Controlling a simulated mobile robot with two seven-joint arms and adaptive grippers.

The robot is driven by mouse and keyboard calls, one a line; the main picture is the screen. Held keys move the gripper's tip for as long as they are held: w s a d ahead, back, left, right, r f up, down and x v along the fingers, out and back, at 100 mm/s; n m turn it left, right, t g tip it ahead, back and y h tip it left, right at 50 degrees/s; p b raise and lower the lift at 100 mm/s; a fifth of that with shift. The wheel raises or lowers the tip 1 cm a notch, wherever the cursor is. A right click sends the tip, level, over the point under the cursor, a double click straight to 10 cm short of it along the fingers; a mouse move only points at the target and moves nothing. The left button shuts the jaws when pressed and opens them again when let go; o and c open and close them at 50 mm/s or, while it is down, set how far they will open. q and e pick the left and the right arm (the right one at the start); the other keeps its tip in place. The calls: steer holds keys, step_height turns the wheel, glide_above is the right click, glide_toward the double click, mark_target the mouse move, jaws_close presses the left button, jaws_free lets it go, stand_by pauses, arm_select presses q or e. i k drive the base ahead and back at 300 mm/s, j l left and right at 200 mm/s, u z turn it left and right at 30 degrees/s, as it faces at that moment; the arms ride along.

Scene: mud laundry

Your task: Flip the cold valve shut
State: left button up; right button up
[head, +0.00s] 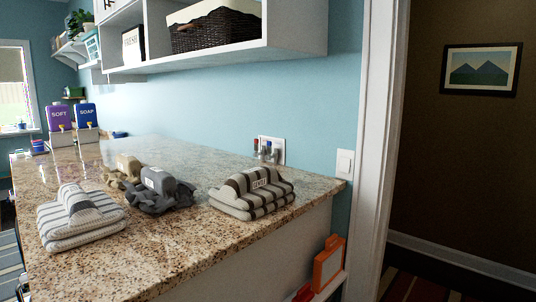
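A white valve plate (279,147) is set in the blue wall just above the back of the granite counter, behind the striped towel at the right. Two or so small valves (264,151) with coloured parts stand out from it. They are too small to tell which way each handle lies or to be sure which is the cold one. Neither of my grippers is in view.
The granite counter (180,235) holds a grey-striped towel (80,218), dark grey (158,192) and tan (128,168) bundles, and a brown-striped towel (252,193). SOFT (59,117) and SOAP (86,116) dispensers stand far left. A shelf (225,56) with a basket overhangs. A doorway opens right.

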mark_target(269, 156)
steer(key=i+l, duration=0.2)
steer(key=i, duration=0.2)
steer(key=i+l, duration=0.2)
steer(key=i, duration=0.25)
steer(key=u, duration=0.05)
